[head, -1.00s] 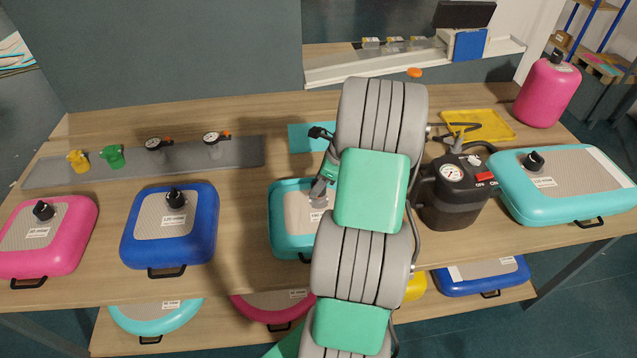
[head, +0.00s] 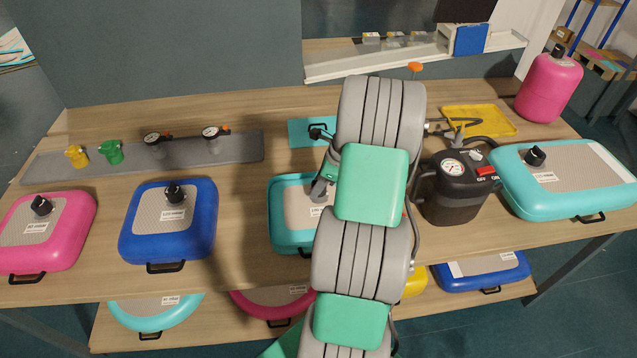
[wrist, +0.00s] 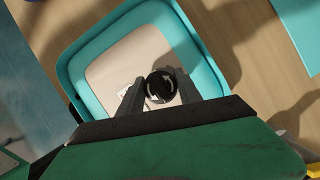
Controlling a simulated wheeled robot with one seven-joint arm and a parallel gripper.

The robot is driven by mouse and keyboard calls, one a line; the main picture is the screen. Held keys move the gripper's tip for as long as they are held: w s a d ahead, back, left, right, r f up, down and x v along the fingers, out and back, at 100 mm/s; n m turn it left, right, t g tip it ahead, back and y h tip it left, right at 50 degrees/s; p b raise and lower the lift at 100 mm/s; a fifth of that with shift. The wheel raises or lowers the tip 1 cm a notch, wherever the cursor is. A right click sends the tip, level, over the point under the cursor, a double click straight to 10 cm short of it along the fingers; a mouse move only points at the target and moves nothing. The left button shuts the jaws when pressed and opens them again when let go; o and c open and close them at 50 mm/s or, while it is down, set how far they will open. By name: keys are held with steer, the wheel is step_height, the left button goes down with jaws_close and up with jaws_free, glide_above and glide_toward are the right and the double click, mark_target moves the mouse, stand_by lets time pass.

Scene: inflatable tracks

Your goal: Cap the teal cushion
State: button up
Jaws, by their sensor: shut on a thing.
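The teal cushion (head: 285,243) lies on the bench in the middle, partly hidden behind my arm. In the wrist view its teal rim (wrist: 75,75) and beige top panel (wrist: 125,58) show below my gripper. My gripper (wrist: 160,82) is shut on a round black cap (wrist: 160,88) with white curved arrow marks, one finger on each side. The cap is over the beige panel, near the edge closest to my wrist. Whether it touches or sits on the valve cannot be told. In the head view my gripper (head: 321,188) is over the cushion, mostly hidden by my arm.
A blue cushion (head: 140,225) and a pink one (head: 70,245) lie left; a turquoise one (head: 580,205) lies right. A black pump (head: 445,205) stands right of my arm. A grey strip (head: 190,150) holds gauges and coloured fittings behind. Bare bench lies left of the teal cushion.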

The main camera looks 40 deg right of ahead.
steer(key=shift+f, duration=0.7)
steer(key=shift+r+n+g+y+p, duration=0.15)
steer(key=shift+n+g+y+p, duration=0.2)
steer(key=shift+n, duration=0.75)
steer(key=n, duration=0.3)
steer(key=shift+g+y, duration=0.35)
steer(key=shift+n+g+p, duration=0.4)
steer(key=shift+n+p, duration=0.15)
steer(key=shift+n, duration=0.45)
steer(key=n, duration=0.1)
steer(key=n+g, duration=0.1)
steer(key=n, duration=0.1)
steer(key=shift+f+y, duration=0.2)
steer(key=shift+y, duration=0.1)
steer(key=shift+s+r, duration=0.1)
